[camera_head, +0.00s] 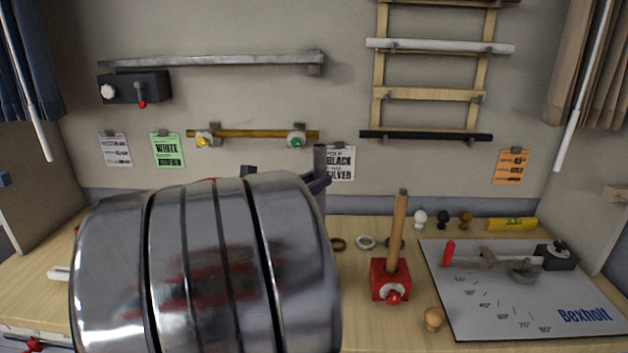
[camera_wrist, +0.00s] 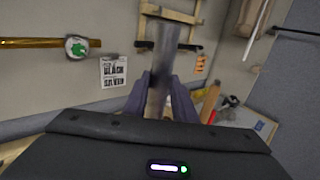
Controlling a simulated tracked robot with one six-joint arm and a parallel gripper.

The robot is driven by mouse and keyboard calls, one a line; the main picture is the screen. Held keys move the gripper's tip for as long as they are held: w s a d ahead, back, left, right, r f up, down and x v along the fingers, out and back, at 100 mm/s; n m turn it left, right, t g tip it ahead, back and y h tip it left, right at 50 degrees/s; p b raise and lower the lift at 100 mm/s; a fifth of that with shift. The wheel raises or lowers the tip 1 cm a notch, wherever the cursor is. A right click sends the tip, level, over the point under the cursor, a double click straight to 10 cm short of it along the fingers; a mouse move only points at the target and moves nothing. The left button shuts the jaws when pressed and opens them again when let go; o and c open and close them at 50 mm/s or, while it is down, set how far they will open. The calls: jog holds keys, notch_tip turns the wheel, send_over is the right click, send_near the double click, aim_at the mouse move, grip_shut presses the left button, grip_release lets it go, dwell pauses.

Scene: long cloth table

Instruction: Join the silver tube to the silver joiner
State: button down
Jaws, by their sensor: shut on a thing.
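My gripper (camera_wrist: 160,98) is shut on a grey, metallic tube, the silver tube (camera_wrist: 160,62), in the wrist view. The tube stands nearly upright between the two purple-grey fingers, and its upper end is blurred against the wall. In the head view, the silver tube (camera_head: 320,160) rises behind my large shiny arm link, beside a purple finger of my gripper (camera_head: 318,183). Its lower part is hidden there. I cannot make out the silver joiner for certain in either view; my arm covers much of the table's left and middle.
A red clamp block (camera_head: 391,281) holds an upright wooden rod. Rings (camera_head: 366,242) and small knobs (camera_head: 444,218) lie behind it. A grey board (camera_head: 510,300) with tools fills the right. A wall rack (camera_head: 430,95) carries a white and a black tube. A brass-coloured rod (camera_head: 250,133) hangs on brackets.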

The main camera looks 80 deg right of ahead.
jog(key=shift+f, duration=0.4)
jog(key=c, duration=1.4)
grip_release()
jog(key=v, duration=1.4)
jog(key=shift+f, duration=0.1)
